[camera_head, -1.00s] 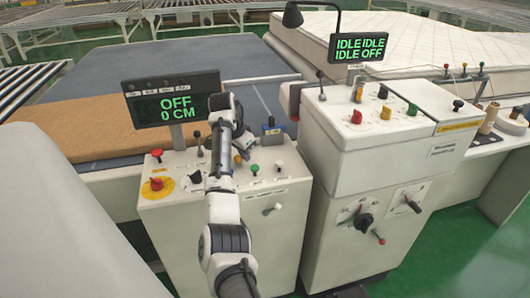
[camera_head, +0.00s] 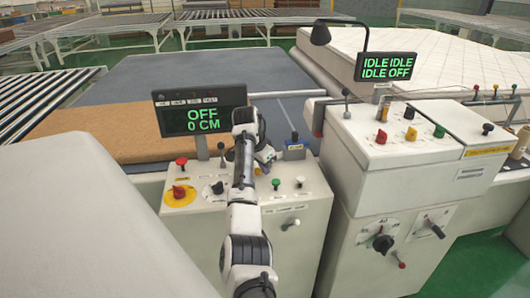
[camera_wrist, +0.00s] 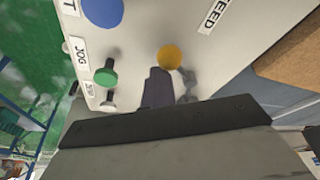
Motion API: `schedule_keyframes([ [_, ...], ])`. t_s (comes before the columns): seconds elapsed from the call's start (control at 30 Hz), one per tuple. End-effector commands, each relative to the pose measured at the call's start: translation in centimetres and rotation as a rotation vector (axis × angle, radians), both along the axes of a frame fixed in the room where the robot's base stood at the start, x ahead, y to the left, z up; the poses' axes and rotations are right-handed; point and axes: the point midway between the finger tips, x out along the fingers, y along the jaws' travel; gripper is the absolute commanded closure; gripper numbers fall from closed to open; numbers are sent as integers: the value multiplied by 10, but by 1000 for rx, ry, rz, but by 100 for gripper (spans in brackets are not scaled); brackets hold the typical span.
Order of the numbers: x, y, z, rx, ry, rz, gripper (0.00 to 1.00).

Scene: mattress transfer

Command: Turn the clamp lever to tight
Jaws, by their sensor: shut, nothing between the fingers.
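A small lever with a pale grip (camera_head: 290,224) sticks out from the front face of the left console (camera_head: 250,240), under a row of small labels. It looks like the clamp lever, but the labels are too small to read. My gripper (camera_head: 264,157) is over the top of this console, above and left of the lever and apart from it. It is partly hidden by my arm. In the wrist view my gripper (camera_wrist: 168,88) shows as dark and grey finger shapes in front of the console top, beside a yellow button (camera_wrist: 170,56). It is shut and empty. The lever is not visible there.
The console top carries a red knob (camera_head: 179,192), several buttons and a blue-topped part (camera_head: 294,145). A display (camera_head: 200,120) reading OFF, 0 CM stands at its back left. A taller cabinet (camera_head: 370,170) with levers and dials stands close on the right.

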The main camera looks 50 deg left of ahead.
Motion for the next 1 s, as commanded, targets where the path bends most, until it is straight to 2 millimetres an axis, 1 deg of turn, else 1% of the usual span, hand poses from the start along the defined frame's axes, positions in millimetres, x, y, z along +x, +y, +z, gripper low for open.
schedule_keyframes([
  [0.07,3,-1,0,4,2,8,100],
  [0.13,13,-9,-1,3,2,3,100],
  [0.27,40,-32,-7,2,1,-5,100],
  [0.33,35,-24,8,7,-4,1,100],
  [0.5,27,-17,46,4,-2,-1,100],
  [0.63,22,-13,67,3,-2,-2,100],
  [0.8,18,-10,82,0,1,-3,100],
  [1.0,17,-9,88,0,0,-4,100],
])
